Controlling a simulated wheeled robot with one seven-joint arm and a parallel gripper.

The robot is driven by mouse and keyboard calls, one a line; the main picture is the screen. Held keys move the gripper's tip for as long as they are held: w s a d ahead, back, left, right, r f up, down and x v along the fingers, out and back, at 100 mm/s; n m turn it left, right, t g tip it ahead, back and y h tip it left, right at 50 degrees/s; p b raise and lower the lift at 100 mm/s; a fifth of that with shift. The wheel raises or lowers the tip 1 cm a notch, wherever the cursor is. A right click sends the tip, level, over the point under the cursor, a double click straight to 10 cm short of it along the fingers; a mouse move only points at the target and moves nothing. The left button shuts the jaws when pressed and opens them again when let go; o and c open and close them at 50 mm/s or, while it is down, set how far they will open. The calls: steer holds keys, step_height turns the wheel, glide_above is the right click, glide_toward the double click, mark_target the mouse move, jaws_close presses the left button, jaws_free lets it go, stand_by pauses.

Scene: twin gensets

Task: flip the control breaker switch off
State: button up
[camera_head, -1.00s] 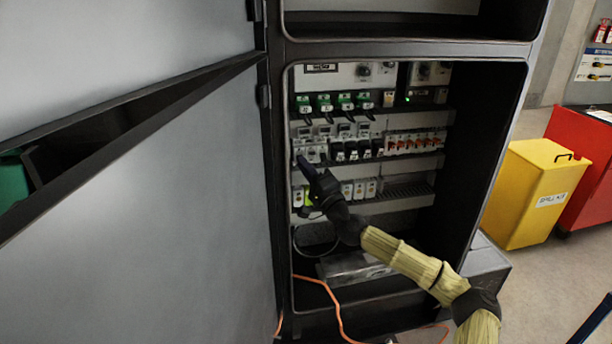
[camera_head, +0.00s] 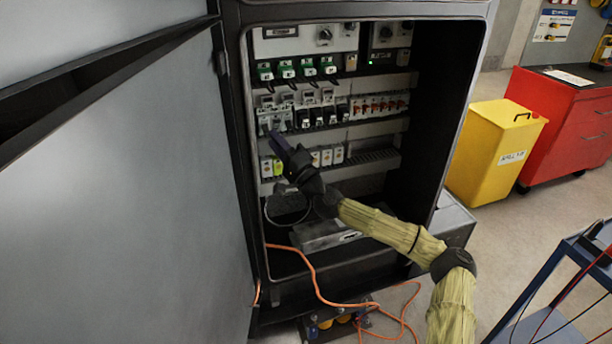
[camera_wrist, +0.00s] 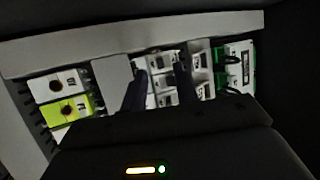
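My gripper (camera_head: 280,146) reaches into the open electrical cabinet (camera_head: 232,130), in front of the left end of the middle breaker row. In the wrist view its two dark fingers (camera_wrist: 160,88) stand apart, with pale breaker modules (camera_wrist: 162,72) visible between and beyond them. I see nothing held. The same light modules at the row's left end (camera_head: 268,119) show just above the fingertips in the head view. The labels are too small to read, so I cannot tell which one is the control breaker or its lever position. Contact cannot be told.
Green-topped breakers (camera_head: 287,69) sit above, and red-switched ones (camera_head: 378,105) to the right. The large cabinet door (camera_head: 120,190) stands open at left. An orange cable (camera_head: 312,275) hangs below. A yellow bin (camera_head: 490,155) and red cabinet (camera_head: 560,125) stand at right.

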steer(key=b+v, duration=0.1)
steer(key=v, duration=1.3)
steer(key=shift+s+d, duration=0.25)
steer(key=shift+s, duration=0.05)
steer(key=shift+d+f, duration=0.1)
steer(key=shift+f, duration=0.05)
